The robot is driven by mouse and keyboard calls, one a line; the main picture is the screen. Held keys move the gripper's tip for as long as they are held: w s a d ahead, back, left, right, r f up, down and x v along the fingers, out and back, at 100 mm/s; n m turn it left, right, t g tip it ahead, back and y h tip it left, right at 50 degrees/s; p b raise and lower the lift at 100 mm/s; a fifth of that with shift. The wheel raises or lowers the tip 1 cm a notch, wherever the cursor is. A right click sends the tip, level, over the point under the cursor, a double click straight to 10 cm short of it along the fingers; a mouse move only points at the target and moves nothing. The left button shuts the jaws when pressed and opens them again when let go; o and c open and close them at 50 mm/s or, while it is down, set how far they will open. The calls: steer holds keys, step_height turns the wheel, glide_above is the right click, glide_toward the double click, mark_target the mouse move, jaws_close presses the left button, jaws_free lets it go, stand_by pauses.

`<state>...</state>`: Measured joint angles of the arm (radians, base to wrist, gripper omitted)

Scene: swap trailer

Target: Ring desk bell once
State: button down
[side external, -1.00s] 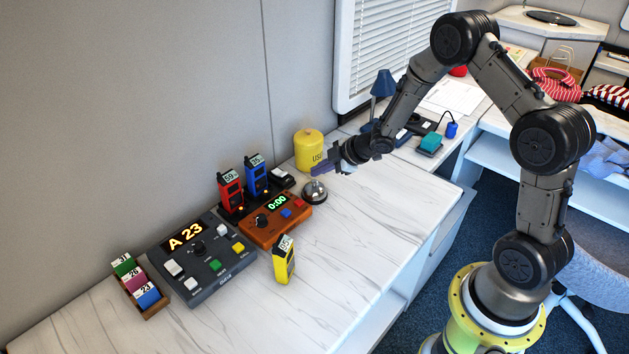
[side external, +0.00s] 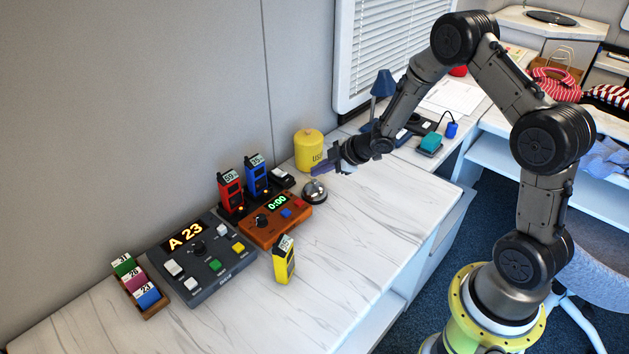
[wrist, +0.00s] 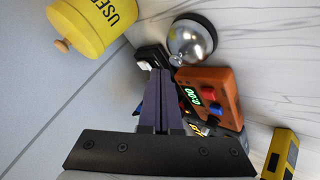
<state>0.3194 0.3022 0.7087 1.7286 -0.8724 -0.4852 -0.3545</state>
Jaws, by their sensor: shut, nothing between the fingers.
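The desk bell (side external: 315,191) is a silver dome on a black base, standing on the white marbled counter between the yellow canister and the orange timer box. In the wrist view the bell (wrist: 190,41) shows at the top, beyond and to the right of my fingertips. My gripper (side external: 317,170) is shut and empty. In the side view its purple-grey fingertips show just above the bell, with a small gap in the picture. In the wrist view the two fingers (wrist: 160,75) lie together and do not cover the bell.
A yellow canister (side external: 309,151) stands behind the bell. The orange timer box (side external: 275,220) reads 0:00. Red (side external: 230,190) and blue (side external: 256,174) radios stand in a dock. A yellow radio (side external: 284,262) and a grey console (side external: 203,262) stand further left. The counter's right front is clear.

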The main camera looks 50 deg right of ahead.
steer(key=shift+f, duration=0.1)
stand_by(0.7)
steer(key=shift+f, duration=0.3)
steer(key=shift+f, duration=0.6)
stand_by(1.0)
steer(key=shift+r, duration=1)
steer(key=shift+r, duration=0.1)
steer(key=shift+r, duration=2.4)
